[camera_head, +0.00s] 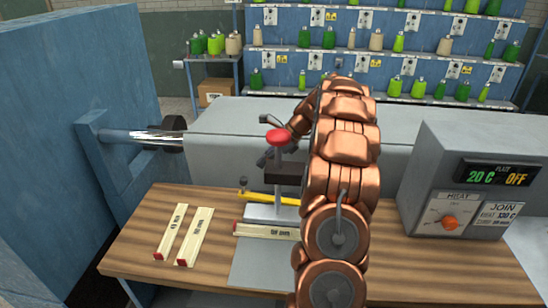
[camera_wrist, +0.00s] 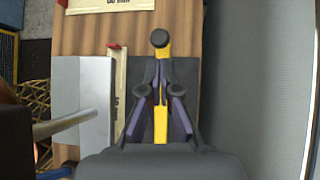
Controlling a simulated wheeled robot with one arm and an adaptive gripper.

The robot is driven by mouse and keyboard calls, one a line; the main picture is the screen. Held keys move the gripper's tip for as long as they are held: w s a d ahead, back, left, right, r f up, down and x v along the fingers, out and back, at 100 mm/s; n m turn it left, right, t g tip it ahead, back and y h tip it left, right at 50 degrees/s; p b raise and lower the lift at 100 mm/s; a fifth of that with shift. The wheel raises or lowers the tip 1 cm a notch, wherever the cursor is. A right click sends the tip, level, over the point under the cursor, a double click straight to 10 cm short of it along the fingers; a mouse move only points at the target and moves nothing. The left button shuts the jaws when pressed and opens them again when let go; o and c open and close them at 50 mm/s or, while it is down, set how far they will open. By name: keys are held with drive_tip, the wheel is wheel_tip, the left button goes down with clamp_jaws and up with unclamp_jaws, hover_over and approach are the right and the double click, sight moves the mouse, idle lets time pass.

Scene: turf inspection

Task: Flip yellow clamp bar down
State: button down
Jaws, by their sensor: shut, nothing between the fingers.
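The yellow clamp bar (camera_head: 259,196) shows in the head view low behind the grey metal base, roughly level, with a dark knob (camera_head: 243,182) at its left end. Its right part is hidden by my arm. In the wrist view the yellow bar (camera_wrist: 161,128) runs up the picture to a round black knob (camera_wrist: 160,38). My gripper (camera_wrist: 161,78) is shut and empty, its purple-padded fingers over the line of the bar; I cannot tell whether they touch it. In the head view my gripper is mostly hidden behind the arm and the press.
A press with a red knob (camera_head: 277,137) stands beside my arm. Cream strips (camera_head: 194,238) lie on the wooden table (camera_head: 140,238) to the left, and another (camera_head: 262,230) lies at the metal base. A grey control box (camera_head: 462,150) reading 20 C OFF stands right.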

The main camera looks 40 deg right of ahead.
sight(246, 179)
drive_tip(key=shift+b+x, duration=2.05)
drive_tip(key=shift+x, duration=1.15)
drive_tip(key=shift+d, duration=0.1)
